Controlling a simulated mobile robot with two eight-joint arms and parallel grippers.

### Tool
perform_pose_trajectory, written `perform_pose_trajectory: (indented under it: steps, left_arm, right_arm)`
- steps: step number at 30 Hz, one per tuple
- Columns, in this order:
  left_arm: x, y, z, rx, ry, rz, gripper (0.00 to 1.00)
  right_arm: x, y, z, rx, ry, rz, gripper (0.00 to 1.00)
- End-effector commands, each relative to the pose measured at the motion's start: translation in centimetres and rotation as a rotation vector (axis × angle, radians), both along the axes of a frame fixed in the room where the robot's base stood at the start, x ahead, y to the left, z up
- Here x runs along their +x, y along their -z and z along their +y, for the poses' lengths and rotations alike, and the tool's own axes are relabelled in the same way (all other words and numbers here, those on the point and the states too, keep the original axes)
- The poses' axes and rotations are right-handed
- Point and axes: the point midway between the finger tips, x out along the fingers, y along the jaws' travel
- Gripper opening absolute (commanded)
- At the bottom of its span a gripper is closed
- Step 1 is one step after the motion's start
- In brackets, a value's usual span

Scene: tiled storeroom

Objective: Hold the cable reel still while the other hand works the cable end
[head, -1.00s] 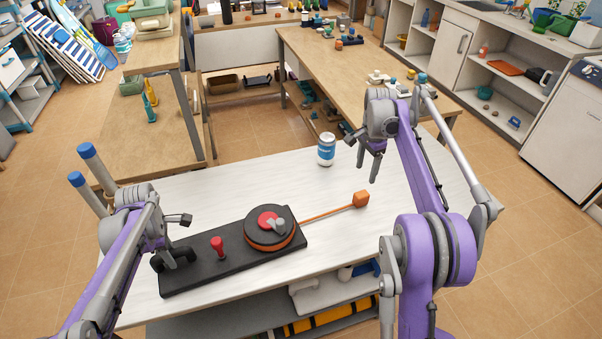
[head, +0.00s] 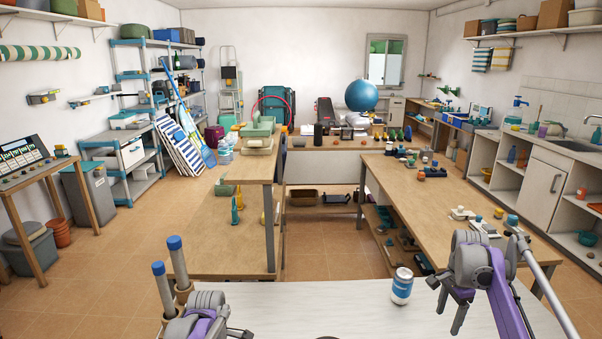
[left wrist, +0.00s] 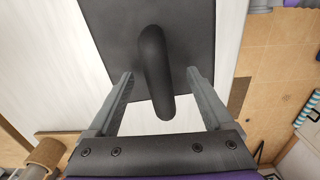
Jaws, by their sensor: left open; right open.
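The left wrist view shows the black handle (left wrist: 152,60) of the reel's black base board (left wrist: 105,25). My left gripper (left wrist: 160,76) is open, with a finger on each side of the handle; I cannot tell whether they touch it. In the head view only the top of the left gripper's wrist (head: 200,325) shows at the bottom edge. My right gripper (head: 450,308) is open and empty above the right part of the white worktable (head: 300,300). The cable reel and its cable end are essentially below the head view, so their state is hidden.
A white and blue can (head: 402,285) stands on the worktable just left of my right gripper. Two blue-capped posts (head: 165,290) rise near my left arm. Wooden benches (head: 430,205) with small objects stand beyond.

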Motion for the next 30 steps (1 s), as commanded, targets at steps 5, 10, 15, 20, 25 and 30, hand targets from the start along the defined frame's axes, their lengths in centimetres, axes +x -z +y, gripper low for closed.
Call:
perform_pose_trajectory:
  steps: [5,10,15,20,25,30]
  left_arm:
    - [0.0,0.0,0.0,0.000,0.000,0.000,0.86]
    - [0.0,-0.2,0.0,0.000,0.000,0.000,0.86]
    - [0.0,-1.1,0.0,0.000,0.000,0.000,0.86]
    - [0.0,-2.3,0.0,0.000,0.000,-0.001,0.86]
    - [0.0,-3.5,0.0,0.000,0.000,-0.001,0.86]
    - [0.0,-4.7,0.0,0.000,0.000,-0.001,0.86]
  right_arm:
    - [0.0,0.0,0.0,0.000,0.000,0.000,0.72]
    - [0.0,-0.1,0.0,0.000,0.000,0.000,0.72]
    - [0.1,-0.9,0.0,0.000,0.000,-0.003,0.72]
    - [0.2,-1.7,0.0,0.000,0.000,-0.006,0.72]
    - [0.4,-2.6,0.0,0.000,0.000,-0.009,0.72]
    - [0.5,-3.5,0.0,0.000,0.000,-0.012,0.72]
